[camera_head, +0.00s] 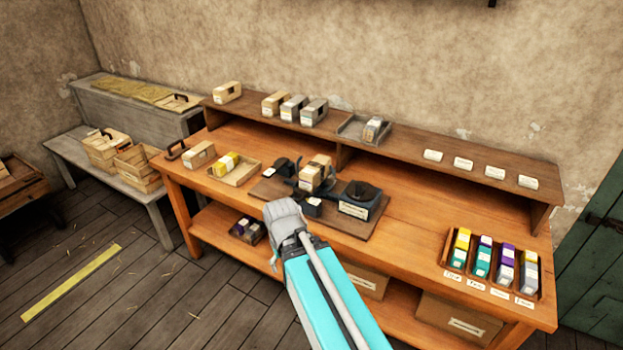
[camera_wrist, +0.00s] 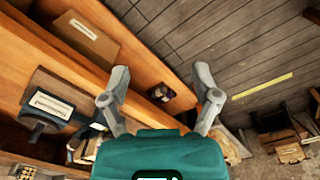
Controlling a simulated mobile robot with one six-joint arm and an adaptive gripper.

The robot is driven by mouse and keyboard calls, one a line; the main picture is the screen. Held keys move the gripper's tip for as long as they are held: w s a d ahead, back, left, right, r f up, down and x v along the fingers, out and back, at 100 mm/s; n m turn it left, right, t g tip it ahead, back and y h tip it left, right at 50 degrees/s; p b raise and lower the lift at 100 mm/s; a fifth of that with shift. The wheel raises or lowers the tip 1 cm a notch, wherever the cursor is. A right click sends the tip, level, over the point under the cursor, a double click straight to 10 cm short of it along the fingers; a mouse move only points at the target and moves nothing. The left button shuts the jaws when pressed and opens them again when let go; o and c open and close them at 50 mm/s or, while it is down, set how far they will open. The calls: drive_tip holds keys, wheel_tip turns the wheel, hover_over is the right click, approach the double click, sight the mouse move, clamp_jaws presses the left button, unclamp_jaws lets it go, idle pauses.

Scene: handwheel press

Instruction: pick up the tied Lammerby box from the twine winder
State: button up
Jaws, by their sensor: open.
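The tied Lammerby box (camera_head: 316,172), pale cardboard with a dark band around it, sits on the dark twine winder (camera_head: 300,187) at the middle of the wooden bench. The winder's board also carries a black labelled device (camera_head: 358,200). My gripper (camera_head: 283,222) is in front of the bench's front edge, nearer the camera than the box and apart from it. In the wrist view my gripper (camera_wrist: 160,88) is open with nothing between its fingers. A pale box (camera_wrist: 88,150) shows there at lower left, partly hidden by my gripper's body.
A wooden tray (camera_head: 246,178) with yellow-and-pale boxes and another box (camera_head: 199,154) stand left of the winder. Several boxes (camera_head: 293,108) and cards stand on the raised shelf (camera_head: 402,145). A rack (camera_head: 447,262) of coloured boxes is at right. The bench between winder and rack is clear.

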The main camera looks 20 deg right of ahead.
drive_tip(key=shift+o, duration=0.4)
drive_tip(key=w+d+f+n+h+b, duration=0.1)
drive_tip(key=w+d+f+b, duration=0.1)
drive_tip(key=w+d, duration=0.1)
drive_tip(key=shift+w+d+f+n+t+h+b, duration=0.2)
drive_tip(key=shift+d+f+n+t+h+b, duration=0.15)
drive_tip(key=shift+d, duration=0.3)
drive_tip(key=w+d+f+n+t+h+b, duration=0.25)
drive_tip(key=w+d+n+b, duration=0.2)
drive_tip(key=w, duration=0.25)
drive_tip(key=w+d+f+n+t+h+b, duration=0.1)
drive_tip(key=w+d+n+h+b, duration=0.25)
drive_tip(key=w+n+b, duration=0.2)
drive_tip(key=w+a+r+n+t+h+b, duration=0.2)
drive_tip(key=w+n+t+h+b, duration=0.4)
drive_tip(key=w+n+b, duration=0.3)
drive_tip(key=w+n, duration=0.4)
drive_tip(key=w, duration=0.2)
drive_tip(key=shift+w+n+t+b, duration=0.35)
drive_tip(key=shift+t+b, duration=0.05)
drive_tip(key=shift+x, duration=4.3)
drive_tip(key=shift+r, duration=0.1)
